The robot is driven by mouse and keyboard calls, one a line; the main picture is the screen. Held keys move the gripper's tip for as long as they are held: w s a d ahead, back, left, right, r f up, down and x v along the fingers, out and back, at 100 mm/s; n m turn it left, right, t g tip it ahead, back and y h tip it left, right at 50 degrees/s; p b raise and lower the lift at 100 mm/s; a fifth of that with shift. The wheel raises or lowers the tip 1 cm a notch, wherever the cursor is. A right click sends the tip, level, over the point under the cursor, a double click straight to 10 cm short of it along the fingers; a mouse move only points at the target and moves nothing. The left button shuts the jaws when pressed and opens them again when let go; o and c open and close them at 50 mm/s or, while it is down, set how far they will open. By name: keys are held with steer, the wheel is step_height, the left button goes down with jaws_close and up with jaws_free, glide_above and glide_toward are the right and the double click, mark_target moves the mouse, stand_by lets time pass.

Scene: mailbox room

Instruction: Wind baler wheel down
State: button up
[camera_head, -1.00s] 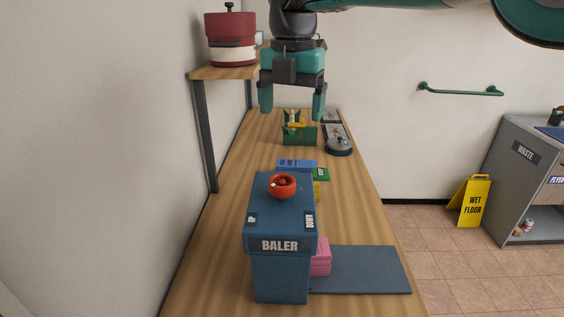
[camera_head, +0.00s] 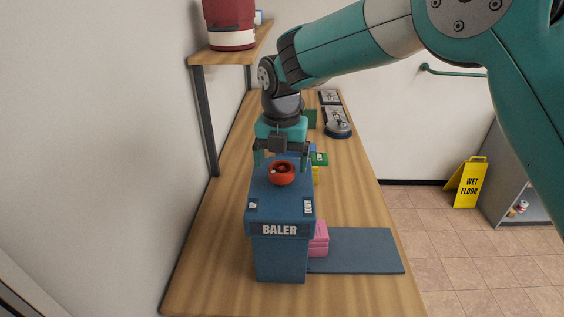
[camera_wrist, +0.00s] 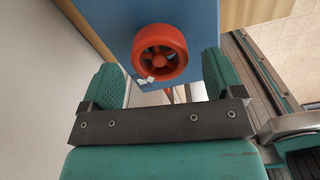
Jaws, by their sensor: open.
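The blue baler (camera_head: 279,205) stands on the wooden counter, with "UP" on the left and "DOWN" on the right of its top. Its red wheel (camera_head: 281,173) sits on the top. My gripper (camera_head: 280,160) is open, behind and above the wheel in the head view. In the wrist view the red wheel (camera_wrist: 159,52) lies beyond the fingertips and between their lines, with the open gripper (camera_wrist: 160,72) apart from it. I cannot tell from the head view whether the fingers touch the baler's top.
A pink stack (camera_head: 318,239) and a dark blue mat (camera_head: 353,250) lie right of the baler. Green and yellow items (camera_head: 318,160) are behind it. A shelf (camera_head: 228,53) with a red-and-white pot (camera_head: 230,25) overhangs at left. A yellow wet floor sign (camera_head: 466,183) stands on the floor.

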steer(key=shift+f, duration=1)
steer(key=c, duration=0.9)
steer(key=shift+m, duration=0.3)
